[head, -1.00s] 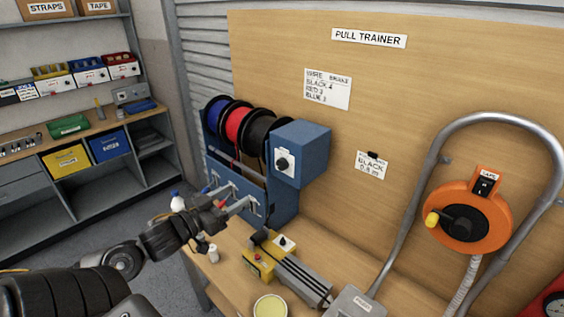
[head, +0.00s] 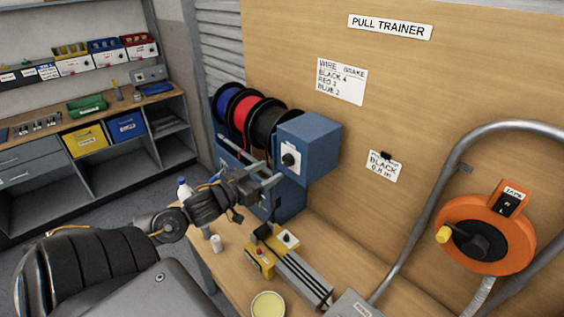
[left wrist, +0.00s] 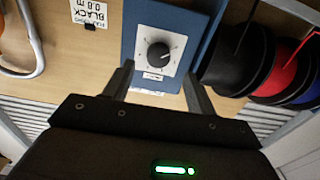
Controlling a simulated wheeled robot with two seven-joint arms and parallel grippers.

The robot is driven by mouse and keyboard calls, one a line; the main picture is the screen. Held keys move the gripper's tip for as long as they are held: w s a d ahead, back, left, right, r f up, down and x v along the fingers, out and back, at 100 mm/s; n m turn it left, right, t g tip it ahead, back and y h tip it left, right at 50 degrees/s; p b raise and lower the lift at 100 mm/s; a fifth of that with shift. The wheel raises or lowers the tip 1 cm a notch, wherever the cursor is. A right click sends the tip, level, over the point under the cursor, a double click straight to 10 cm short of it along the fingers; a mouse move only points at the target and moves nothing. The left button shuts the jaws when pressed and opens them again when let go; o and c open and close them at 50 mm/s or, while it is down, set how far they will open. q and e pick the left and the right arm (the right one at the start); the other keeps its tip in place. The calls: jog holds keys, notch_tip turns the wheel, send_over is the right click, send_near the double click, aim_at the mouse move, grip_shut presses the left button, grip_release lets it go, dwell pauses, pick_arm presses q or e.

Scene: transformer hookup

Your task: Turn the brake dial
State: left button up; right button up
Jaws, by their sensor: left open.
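The brake dial (head: 288,160) is a black knob on a white scale plate on the side of the blue box (head: 316,138) of the spool rack. In the left wrist view the dial (left wrist: 159,54) faces me, its white pointer mark towards the upper right. My left gripper (head: 270,173) is open and empty, its two fingers reaching towards the dial from the left. In the left wrist view the fingertips (left wrist: 158,74) lie on either side of the plate, apart from the knob. My right gripper is out of view.
Blue, red and black wire spools (head: 241,112) sit beside the box. A wall card (head: 341,81) reads wire brake: black 4, red 3, blue 2. Another card (head: 383,166) reads black 0.8 m. An orange reel (head: 486,236) and yellow tool (head: 262,258) stand to the right and below.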

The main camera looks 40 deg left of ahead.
aim_at(286, 162)
pick_arm(q)
jog(key=w, duration=0.2)
jog(key=w+p, duration=0.1)
jog(key=shift+w+d+r, duration=0.2)
jog(key=shift+w, duration=0.2)
jog(key=shift+w+d+f+p, duration=0.1)
jog(key=shift+w+p, duration=0.1)
jog(key=shift+w, duration=0.3)
jog(key=shift+w+f+p, duration=0.1)
jog(key=shift+w+p, duration=0.05)
jog(key=shift+w, duration=0.35)
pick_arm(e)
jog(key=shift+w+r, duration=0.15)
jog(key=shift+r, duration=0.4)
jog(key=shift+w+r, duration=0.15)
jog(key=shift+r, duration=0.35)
pick_arm(q)
jog(key=c, duration=1)
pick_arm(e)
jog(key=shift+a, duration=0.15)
pick_arm(q)
jog(key=shift+m, duration=0.3)
